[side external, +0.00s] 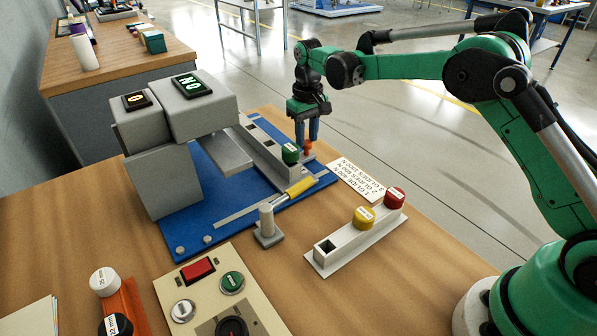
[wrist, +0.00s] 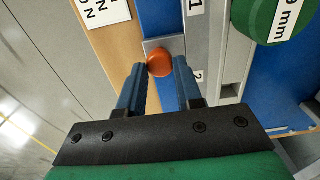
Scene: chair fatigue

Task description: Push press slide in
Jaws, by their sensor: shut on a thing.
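The press (side external: 180,130) is a grey machine on a blue base plate (side external: 236,190). A grey slide bar (side external: 262,152) with square sockets runs from the press toward my arm and carries a green cylinder (side external: 290,153) near its outer end; in the wrist view the green cylinder (wrist: 280,18) shows at the top right. An orange knob (side external: 308,147) stands on a small grey block at that end. My gripper (side external: 307,138) points down at the orange knob. In the wrist view my fingers (wrist: 160,72) are closed on both sides of the orange knob (wrist: 160,63).
A white holder (side external: 340,246) carries a yellow cylinder (side external: 363,217) and a red cylinder (side external: 394,197), with an empty square socket. A yellow-gripped bar (side external: 300,186), a grey post (side external: 267,225) and a control panel (side external: 220,295) stand in front. A label card (side external: 362,180) lies beside the base.

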